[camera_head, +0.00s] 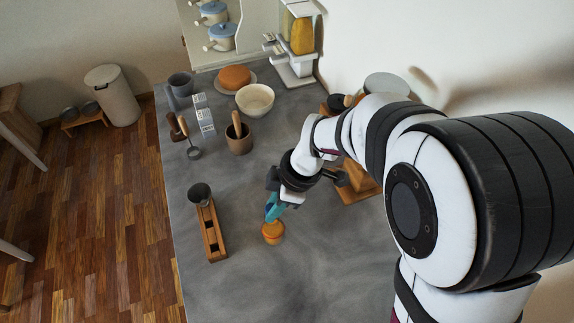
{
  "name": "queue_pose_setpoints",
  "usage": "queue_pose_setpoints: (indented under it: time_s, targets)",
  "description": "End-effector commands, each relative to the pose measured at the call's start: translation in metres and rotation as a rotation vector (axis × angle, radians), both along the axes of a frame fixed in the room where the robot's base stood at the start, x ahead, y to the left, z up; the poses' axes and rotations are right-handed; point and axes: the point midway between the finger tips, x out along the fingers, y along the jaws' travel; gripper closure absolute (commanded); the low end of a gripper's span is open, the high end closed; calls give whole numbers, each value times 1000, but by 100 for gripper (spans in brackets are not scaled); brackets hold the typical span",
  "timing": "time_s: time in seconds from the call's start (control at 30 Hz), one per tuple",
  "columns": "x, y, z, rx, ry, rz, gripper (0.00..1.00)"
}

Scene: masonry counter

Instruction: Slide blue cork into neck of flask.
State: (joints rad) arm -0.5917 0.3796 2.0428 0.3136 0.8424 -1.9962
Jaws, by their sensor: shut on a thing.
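My gripper (271,215) points down over the middle of the counter and is shut. Blue shows at its fingertips; I take this to be the blue cork (269,208), but its outline blends with the fingers. A small round orange vessel (273,234), seemingly the flask, is directly below the fingertips. The gripper and fingers partly cover its top, so its neck is hard to make out. I cannot tell whether the cork touches the neck or is inside it.
Left of the gripper is a wooden rack (213,240) with a dark cup (199,192) at its far end. Behind are a brown mortar (239,143), a cream bowl (255,100) and white blocks (204,118). A wooden board (358,187) lies right, partly behind my arm. The front counter is clear.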

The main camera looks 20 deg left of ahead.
Motion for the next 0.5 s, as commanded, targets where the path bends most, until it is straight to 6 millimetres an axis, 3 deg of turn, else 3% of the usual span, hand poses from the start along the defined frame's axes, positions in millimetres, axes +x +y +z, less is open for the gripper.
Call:
queue_pose_setpoints:
  time_s: [0.5]
  targets:
    - [0, 0, -13, 0, 1, -1, 100]
